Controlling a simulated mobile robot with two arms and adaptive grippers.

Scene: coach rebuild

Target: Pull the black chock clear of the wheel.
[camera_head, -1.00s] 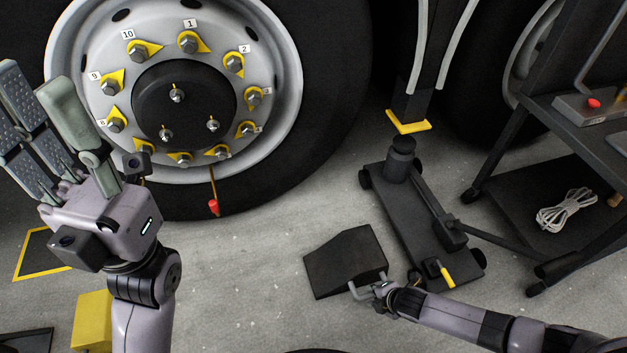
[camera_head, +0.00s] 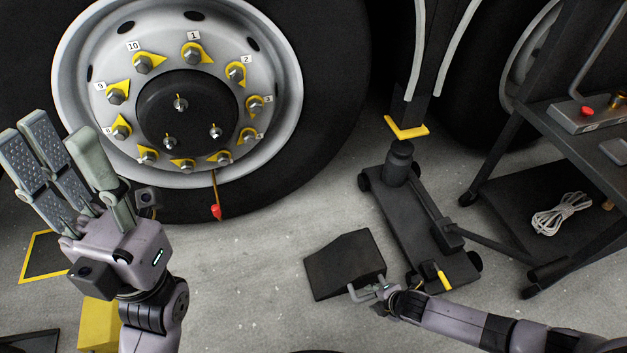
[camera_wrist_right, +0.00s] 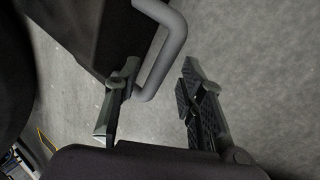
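The black chock (camera_head: 340,265) is a dark wedge on the floor, below and right of the big wheel (camera_head: 285,75). Bare floor shows between it and the tyre in the head view. Its grey bar handle (camera_head: 357,294) faces my right gripper (camera_head: 376,297). In the right wrist view the chock (camera_wrist_right: 95,35) is at upper left and the handle (camera_wrist_right: 172,48) curves down to the left finger. My right gripper (camera_wrist_right: 158,98) is open there, its fingers apart with floor between them. My left gripper (camera_head: 64,145) is raised at the left, open and empty.
A black floor jack (camera_head: 415,215) stands just right of the chock. A dark cart (camera_head: 510,190) with a coiled white rope (camera_head: 560,213) is further right. A yellow block (camera_head: 98,322) is at lower left. Floor below and left of the chock is clear.

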